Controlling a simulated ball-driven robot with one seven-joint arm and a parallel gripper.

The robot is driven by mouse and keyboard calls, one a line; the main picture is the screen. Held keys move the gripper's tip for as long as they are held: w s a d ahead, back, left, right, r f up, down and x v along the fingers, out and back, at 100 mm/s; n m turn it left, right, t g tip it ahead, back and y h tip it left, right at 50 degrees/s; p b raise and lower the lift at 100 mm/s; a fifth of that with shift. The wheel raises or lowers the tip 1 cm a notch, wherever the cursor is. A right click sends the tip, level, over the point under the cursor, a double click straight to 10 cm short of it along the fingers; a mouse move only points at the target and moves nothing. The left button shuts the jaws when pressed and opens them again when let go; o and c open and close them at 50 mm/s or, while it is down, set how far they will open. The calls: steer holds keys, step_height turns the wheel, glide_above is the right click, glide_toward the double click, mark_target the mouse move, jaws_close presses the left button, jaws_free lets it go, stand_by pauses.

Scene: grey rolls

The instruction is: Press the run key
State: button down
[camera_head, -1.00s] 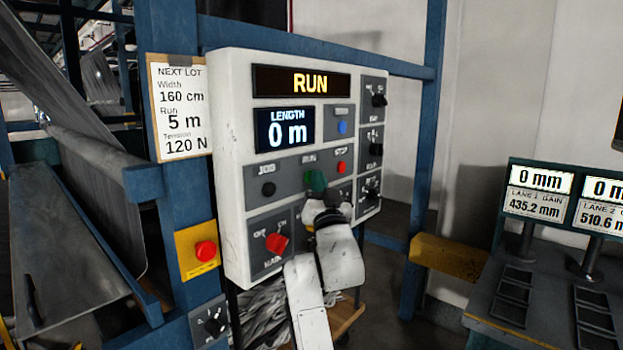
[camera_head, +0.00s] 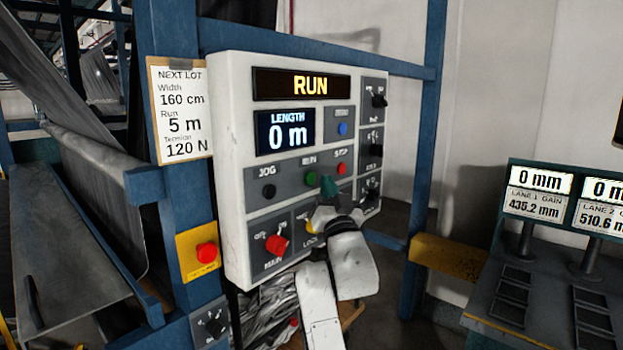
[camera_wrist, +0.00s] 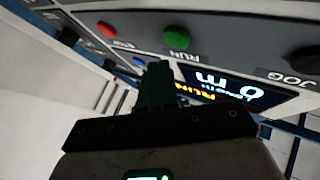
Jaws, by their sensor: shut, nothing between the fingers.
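The run key is a green round button (camera_head: 310,179) on the white control panel (camera_head: 231,150), under the label RUN and between the jog and stop keys. It also shows in the wrist view (camera_wrist: 177,32), upside down. My gripper (camera_head: 328,186) is shut and empty, its green fingertips close to the panel, right of and a little below the run key. In the wrist view its fingertips (camera_wrist: 157,70) are apart from the key. The top display (camera_head: 310,85) reads RUN, and the length display (camera_head: 286,131) reads 0 m.
The black jog key (camera_head: 268,190) and red stop key (camera_head: 341,168) flank the run key. A red main switch (camera_head: 276,243) sits below, and a red button on a yellow plate (camera_head: 207,252) is at left. The lot card (camera_head: 181,110) reads Run 5 m.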

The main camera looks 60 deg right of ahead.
steer(key=s, duration=0.2)
steer(key=s+a+p, duration=0.1)
steer(key=s, duration=0.1)
stand_by(1.0)
